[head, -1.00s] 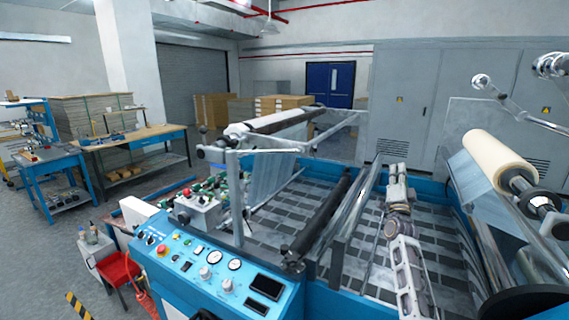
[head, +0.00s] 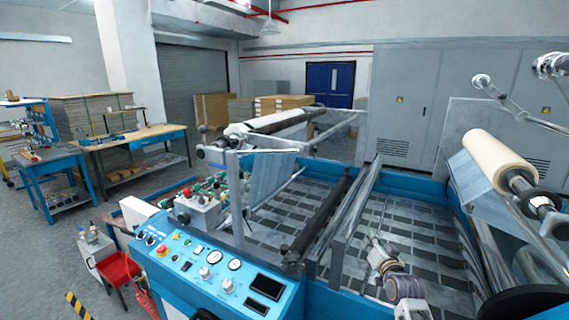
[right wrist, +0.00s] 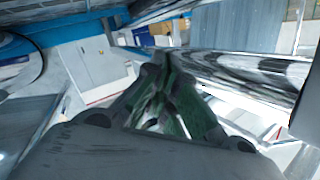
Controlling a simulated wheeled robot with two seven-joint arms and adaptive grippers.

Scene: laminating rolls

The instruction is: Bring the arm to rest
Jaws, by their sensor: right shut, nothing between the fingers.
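My right gripper (head: 373,240) shows in the head view low over the patterned bed of the laminating machine, right of the slanting metal bars. It is small there. In the right wrist view its two dark fingers (right wrist: 164,62) meet at the tips, shut with nothing between them. A shiny metal roller (right wrist: 255,75) crosses that view just beyond and to the right of the fingertips; whether they touch cannot be told. My left gripper is not in view.
The blue control panel (head: 215,275) stands at the front left. A cream roll (head: 499,160) sits on the right side. A dark roller (head: 322,217) and metal bars (head: 357,215) cross the middle. Grey cabinets (head: 410,95) line the back.

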